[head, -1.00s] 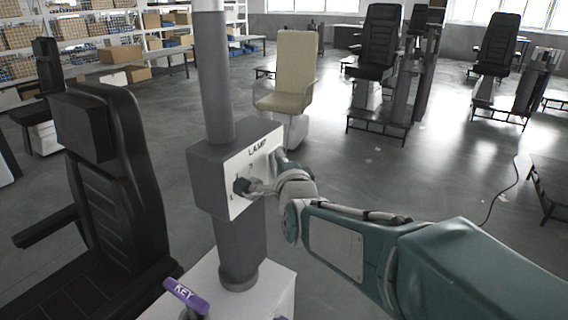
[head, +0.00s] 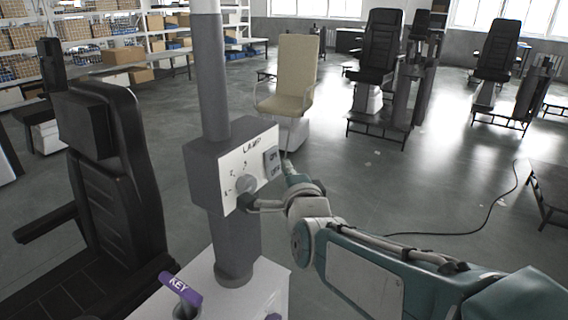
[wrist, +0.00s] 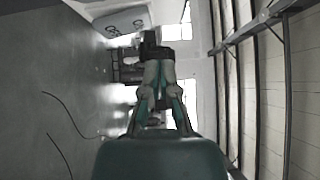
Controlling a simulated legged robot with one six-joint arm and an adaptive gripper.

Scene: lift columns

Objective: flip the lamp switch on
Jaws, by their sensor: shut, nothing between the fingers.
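The lamp switch (head: 272,162) is a grey rocker plate with ON above OFF. It sits on the right part of the white front panel (head: 232,166) of a grey box on a column, under the word LAMP. I cannot tell which half is pressed. My gripper (head: 287,166) is shut and empty, just right of the switch, apparently apart from it. In the wrist view the teal and grey fingers (wrist: 151,50) are together, and the lettered switch plate (wrist: 124,20) shows sideways above and left of their tips.
A purple KEY tag (head: 181,290) is on the white base below. A black seat (head: 112,180) stands at left; a beige chair (head: 288,78) is behind.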

